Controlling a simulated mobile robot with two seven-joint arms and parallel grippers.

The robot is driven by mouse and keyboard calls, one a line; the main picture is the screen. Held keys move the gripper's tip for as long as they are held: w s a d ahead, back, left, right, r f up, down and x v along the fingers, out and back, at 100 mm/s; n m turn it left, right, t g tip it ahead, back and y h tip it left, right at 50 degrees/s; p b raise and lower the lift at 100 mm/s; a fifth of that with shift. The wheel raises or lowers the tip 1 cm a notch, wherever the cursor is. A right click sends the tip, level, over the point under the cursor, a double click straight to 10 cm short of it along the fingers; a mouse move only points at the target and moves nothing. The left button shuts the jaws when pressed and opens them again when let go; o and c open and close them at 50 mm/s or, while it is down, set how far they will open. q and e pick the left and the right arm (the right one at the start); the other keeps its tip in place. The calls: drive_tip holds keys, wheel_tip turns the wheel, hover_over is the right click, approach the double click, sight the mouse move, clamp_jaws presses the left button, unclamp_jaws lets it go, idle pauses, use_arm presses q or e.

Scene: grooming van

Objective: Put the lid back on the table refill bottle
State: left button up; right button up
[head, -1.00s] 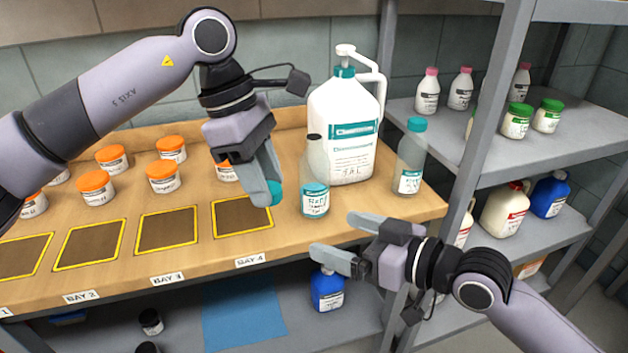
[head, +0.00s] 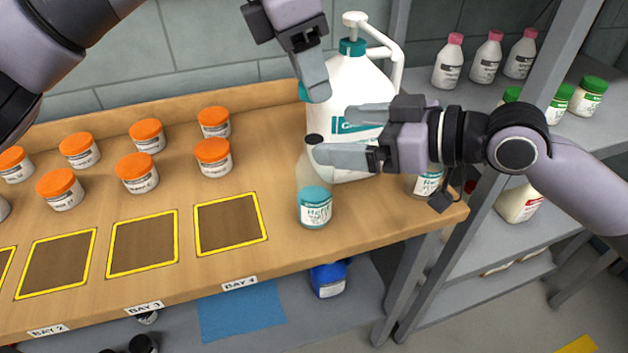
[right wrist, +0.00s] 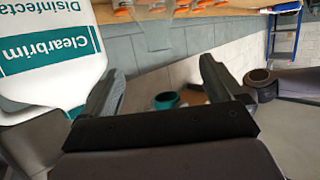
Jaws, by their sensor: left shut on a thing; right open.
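The refill bottle (head: 315,207) is clear with a teal label and stands upright near the table's front edge. Its dark open mouth (head: 314,140) shows, with no lid on it. My left gripper (head: 315,92) is shut on the teal lid (head: 303,91), above and behind the bottle; the gripper covers much of the lid. My right gripper (head: 335,133) is open beside the bottle's top, its nearer finger overlapping the shoulder in the picture. I cannot tell whether it touches. In the right wrist view a round teal thing (right wrist: 165,100) shows between the fingers, possibly the lid.
The white pump jug (head: 350,90) stands just behind the bottle and my right gripper. Another bottle (head: 428,184) is partly hidden under my right arm. Several orange-lidded jars (head: 138,172) stand left. The marked bay squares (head: 230,223) are empty.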

use_arm(q)
drive_tip(key=shift+s+r, duration=0.1)
drive_tip(key=shift+s, duration=0.1)
use_arm(e)
wheel_tip(320, 180, down, 8)
drive_tip(key=shift+s+r, duration=0.1)
drive_tip(key=x, duration=0.6)
drive_tip(key=shift+x, duration=0.8)
drive_tip(key=shift+d, duration=0.1)
drive_tip(key=c, duration=1.5)
use_arm(q)
hover_over(321, 138)
drive_tip(key=a, duration=0.2)
drive_tip(key=shift+s+d+f, duration=0.15)
drive_tip(key=shift+f, duration=1.15)
drive_tip(key=shift+s+d+f, duration=0.1)
drive_tip(key=shift+f, duration=1.15)
